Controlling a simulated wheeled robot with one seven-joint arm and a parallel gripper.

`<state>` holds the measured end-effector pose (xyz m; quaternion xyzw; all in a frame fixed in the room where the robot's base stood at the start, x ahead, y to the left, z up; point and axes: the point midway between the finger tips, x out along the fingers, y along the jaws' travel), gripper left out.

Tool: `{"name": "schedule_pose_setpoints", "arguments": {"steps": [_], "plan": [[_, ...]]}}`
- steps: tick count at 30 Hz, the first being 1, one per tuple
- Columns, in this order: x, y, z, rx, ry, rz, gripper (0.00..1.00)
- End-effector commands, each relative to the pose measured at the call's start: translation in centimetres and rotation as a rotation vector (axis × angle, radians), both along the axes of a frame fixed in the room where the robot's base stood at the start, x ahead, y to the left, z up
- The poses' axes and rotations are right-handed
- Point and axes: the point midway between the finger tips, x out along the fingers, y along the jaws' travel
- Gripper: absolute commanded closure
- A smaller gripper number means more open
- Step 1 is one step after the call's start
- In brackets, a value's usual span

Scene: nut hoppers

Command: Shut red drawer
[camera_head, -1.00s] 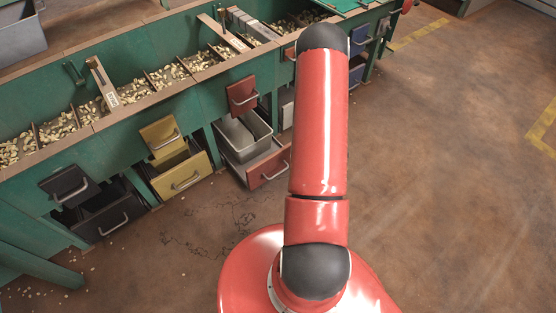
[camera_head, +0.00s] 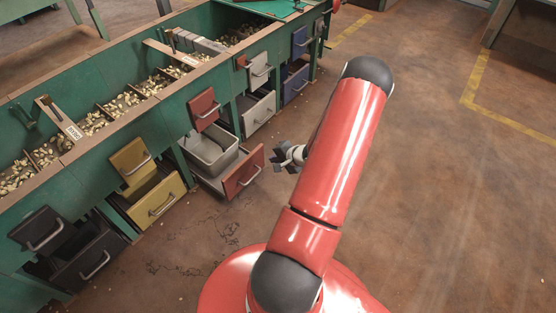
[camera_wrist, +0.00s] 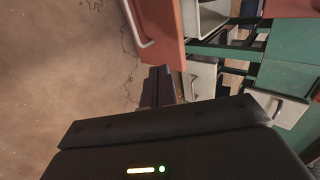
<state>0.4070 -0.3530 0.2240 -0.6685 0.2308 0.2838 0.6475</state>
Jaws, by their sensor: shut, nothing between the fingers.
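The red drawer (camera_head: 244,174) stands pulled out low on the green bench, with a grey metal bin (camera_head: 226,156) in it. Its red front has a pale bar handle. My gripper (camera_head: 278,158) is just to the right of that front, apart from it in the head view, partly hidden by my arm. In the wrist view my gripper's dark fingers (camera_wrist: 161,84) are together and empty. The red front (camera_wrist: 166,28) with its handle shows beyond them at the top. A smaller red hopper flap (camera_head: 203,107) tilts out above the drawer.
A yellow drawer (camera_head: 160,201) and a black drawer (camera_head: 88,267) stand out to the left. A white drawer (camera_head: 258,115) and a blue drawer (camera_head: 295,84) stand to the right. Nuts fill the bench troughs. The brown floor to the right is open.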

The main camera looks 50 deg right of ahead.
Motion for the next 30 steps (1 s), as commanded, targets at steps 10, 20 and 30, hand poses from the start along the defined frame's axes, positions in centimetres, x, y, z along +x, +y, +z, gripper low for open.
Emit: {"name": "schedule_pose_setpoints", "arguments": {"steps": [10, 20, 30], "plan": [[5.6, 0.4, -3.5, -0.002, 0.0, 0.002, 1.0], [7.6, 0.6, -3.4, 0.0, 0.002, -0.003, 1.0], [7.7, 0.6, -3.4, 0.001, 0.002, -0.002, 1.0]]}}
